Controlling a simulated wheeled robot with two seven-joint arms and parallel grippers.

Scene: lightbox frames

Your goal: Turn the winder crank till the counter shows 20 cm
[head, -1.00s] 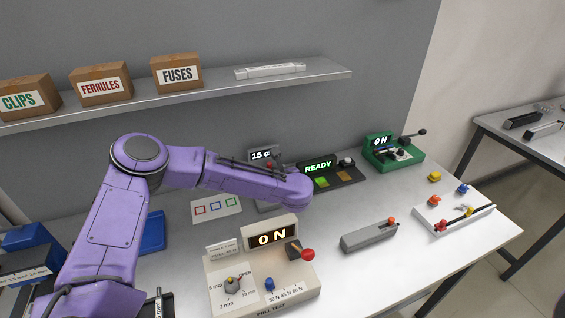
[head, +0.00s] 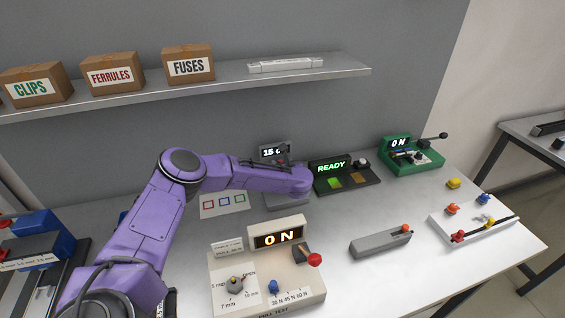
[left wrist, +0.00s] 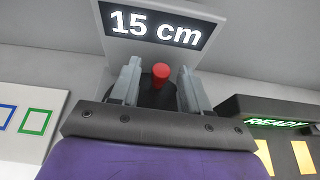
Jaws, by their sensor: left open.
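The winder (head: 275,150) stands at the back of the bench. My left forearm and wrist hide much of it in the head view. Its counter (left wrist: 155,27) reads 15 cm in the left wrist view. The crank's red knob (left wrist: 161,75) stands up between the two fingers of my left gripper (left wrist: 161,88). The fingers are apart, with a gap visible on each side of the knob. In the head view the gripper is mostly hidden behind my wrist. My right gripper is not in view.
A black unit showing READY (head: 345,175) stands right of the winder, and a green device (head: 412,157) beyond it. A card with coloured squares (head: 224,203) lies to the left. A pull tester (head: 265,275) stands in front. A shelf (head: 215,80) with boxes runs above.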

